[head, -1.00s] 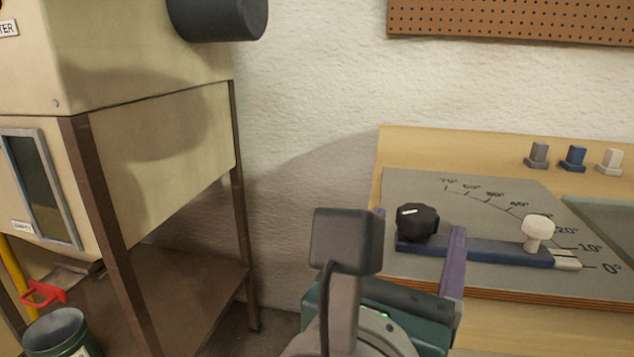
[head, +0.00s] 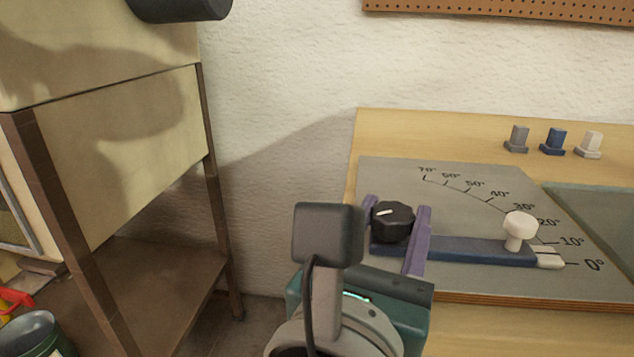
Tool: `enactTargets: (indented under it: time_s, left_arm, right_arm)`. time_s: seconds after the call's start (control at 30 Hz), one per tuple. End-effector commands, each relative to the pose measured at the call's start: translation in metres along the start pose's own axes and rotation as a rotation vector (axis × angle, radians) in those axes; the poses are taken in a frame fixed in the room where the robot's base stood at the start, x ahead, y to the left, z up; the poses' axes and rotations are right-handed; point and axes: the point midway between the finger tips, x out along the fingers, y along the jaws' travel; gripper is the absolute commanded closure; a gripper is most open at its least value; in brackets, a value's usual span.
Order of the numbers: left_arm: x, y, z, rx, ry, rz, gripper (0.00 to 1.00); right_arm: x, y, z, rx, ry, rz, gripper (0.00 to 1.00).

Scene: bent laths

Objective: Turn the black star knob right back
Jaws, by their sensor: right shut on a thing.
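The black star knob (head: 393,222) sits at the left end of a blue arm (head: 460,249) on a grey angle plate (head: 400,175). A white line on its top points roughly left to right. My right gripper (head: 394,220) has its two purple fingers on either side of the knob, shut on it; its wrist and camera block hide the plate's lower left. A white knob (head: 520,226) stands near the arm's right end, where the pale pointer tip (head: 550,257) lies between the 0° and 10° marks. My left gripper is not in view.
Grey, blue and white blocks (head: 555,141) stand on the wooden bench (head: 450,125) behind the plate. A cream cabinet on brown legs (head: 150,150) stands at left, with a green bin (head: 35,335) at lower left. A pegboard (head: 500,15) hangs above.

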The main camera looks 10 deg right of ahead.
Motion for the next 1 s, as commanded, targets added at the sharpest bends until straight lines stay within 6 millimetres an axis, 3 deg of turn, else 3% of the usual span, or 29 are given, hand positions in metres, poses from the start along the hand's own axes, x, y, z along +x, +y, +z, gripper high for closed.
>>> enactTargets:
  time_s: [0.03,0.27,0.67,1.0]
  left_arm:
    - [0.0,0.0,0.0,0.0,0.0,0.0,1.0]
    - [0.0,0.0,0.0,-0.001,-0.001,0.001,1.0]
    - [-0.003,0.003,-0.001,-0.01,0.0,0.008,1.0]
    - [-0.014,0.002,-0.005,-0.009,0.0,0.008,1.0]
  right_arm:
    - [0.0,0.0,0.0,0.0,0.0,-0.001,0.75]
    - [0.0,0.0,0.0,0.0,0.0,-0.001,1.0]
    - [0.0,-0.002,0.0,-0.001,0.001,0.044,1.0]
    - [0.0,-0.003,0.001,-0.005,0.001,0.278,1.0]
